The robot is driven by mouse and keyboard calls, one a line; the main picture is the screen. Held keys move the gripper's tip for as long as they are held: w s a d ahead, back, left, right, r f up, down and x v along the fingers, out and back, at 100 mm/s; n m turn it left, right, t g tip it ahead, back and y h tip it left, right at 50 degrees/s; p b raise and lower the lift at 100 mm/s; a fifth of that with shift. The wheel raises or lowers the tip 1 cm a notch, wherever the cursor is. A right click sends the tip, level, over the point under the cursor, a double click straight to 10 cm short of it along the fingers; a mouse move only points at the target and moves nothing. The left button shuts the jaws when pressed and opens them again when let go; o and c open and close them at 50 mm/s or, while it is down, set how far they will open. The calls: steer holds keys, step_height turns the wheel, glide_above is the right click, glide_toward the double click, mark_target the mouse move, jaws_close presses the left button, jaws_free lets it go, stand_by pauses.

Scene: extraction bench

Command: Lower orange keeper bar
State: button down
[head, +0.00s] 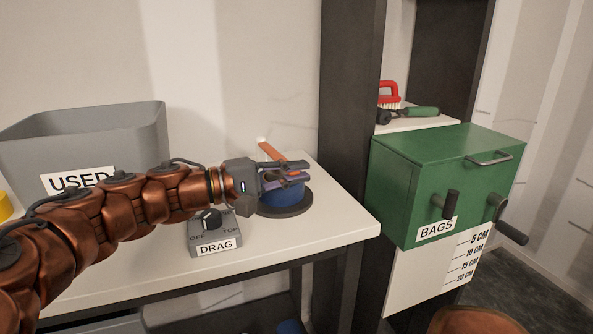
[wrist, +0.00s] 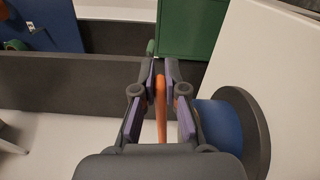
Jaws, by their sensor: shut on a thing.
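The orange keeper bar (head: 271,151) shows in the head view as a slanted bar with a pale tip, rising behind my gripper (head: 298,172). In the wrist view the orange bar (wrist: 161,105) runs between the purple pads of my gripper (wrist: 163,78). The gripper is shut on the bar. A blue spool (head: 282,193) on a dark round base (head: 290,211) stands just below the gripper on the white bench. It also shows at the right of the wrist view (wrist: 218,122). The gripper hides part of the bar and its lower end.
A grey box labelled DRAG (head: 214,236) with a knob sits in front of my arm. A grey bin labelled USED (head: 90,137) stands at the back left. A dark post (head: 348,110) and a green BAGS box (head: 440,180) are at the right. The bench's front right is clear.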

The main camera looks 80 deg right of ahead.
stand_by(0.3)
steer(key=c, duration=1.2)
jaws_free()
steer(key=v, duration=1.1)
steer(key=shift+w+a, duration=0.1)
steer(key=shift+w, duration=0.15)
steer(key=shift+w+a, duration=0.2)
steer(key=shift+a, duration=0.05)
